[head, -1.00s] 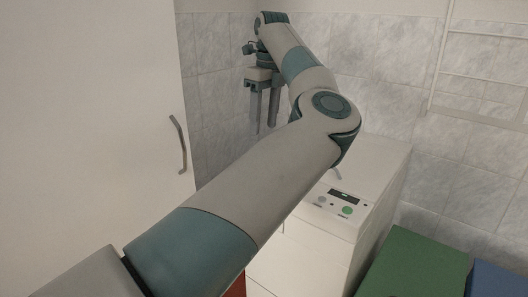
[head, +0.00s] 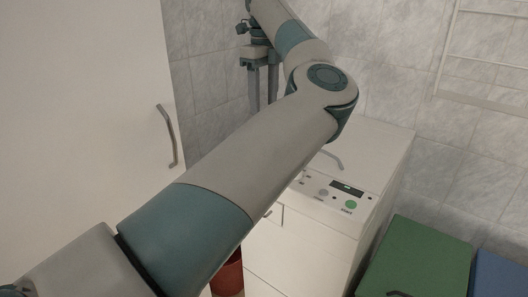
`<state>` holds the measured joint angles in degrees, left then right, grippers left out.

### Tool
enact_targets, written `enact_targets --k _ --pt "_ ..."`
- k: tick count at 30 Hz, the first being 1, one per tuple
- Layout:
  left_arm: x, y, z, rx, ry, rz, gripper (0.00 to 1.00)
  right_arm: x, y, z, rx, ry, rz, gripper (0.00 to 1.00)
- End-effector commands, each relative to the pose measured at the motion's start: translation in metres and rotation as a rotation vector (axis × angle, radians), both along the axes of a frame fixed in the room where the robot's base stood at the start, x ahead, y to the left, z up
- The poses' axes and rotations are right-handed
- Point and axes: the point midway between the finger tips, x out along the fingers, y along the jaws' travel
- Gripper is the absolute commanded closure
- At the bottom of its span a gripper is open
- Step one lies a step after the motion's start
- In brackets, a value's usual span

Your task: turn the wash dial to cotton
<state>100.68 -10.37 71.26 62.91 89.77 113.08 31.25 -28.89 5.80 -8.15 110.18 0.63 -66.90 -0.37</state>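The white washing machine (head: 372,152) stands at the centre right, with a control panel (head: 312,187) on its sloped front edge. The panel shows a small dark display (head: 347,188), a green round button (head: 351,204) and a small grey round control (head: 322,194). The left part of the panel is hidden behind my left arm, and I cannot make out the wash dial or its cotton mark. My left gripper (head: 263,100) hangs with its fingers down and apart, near the tiled wall, to the left of the machine and above the panel in the picture. My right gripper is out of view.
A white cabinet door (head: 80,100) with a metal handle (head: 168,135) fills the left. A green box (head: 420,255) and a blue box (head: 502,275) stand at the right. A red container (head: 228,277) shows below my arm. A white rack (head: 485,60) is on the back wall.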

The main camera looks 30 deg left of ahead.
Motion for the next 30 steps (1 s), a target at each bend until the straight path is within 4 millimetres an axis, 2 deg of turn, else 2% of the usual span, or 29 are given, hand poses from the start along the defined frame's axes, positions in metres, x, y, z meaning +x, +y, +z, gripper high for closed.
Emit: enact_targets --k 11,21,30 --pt "-0.001 0.0 -0.06 -0.001 0.003 0.0 0.5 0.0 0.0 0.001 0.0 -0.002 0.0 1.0" --pt "-0.001 -0.001 -0.12 0.0 0.003 -0.001 0.5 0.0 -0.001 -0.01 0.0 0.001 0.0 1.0" --pt "-0.001 0.0 -0.155 0.0 0.001 -0.001 0.5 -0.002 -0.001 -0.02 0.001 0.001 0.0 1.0"
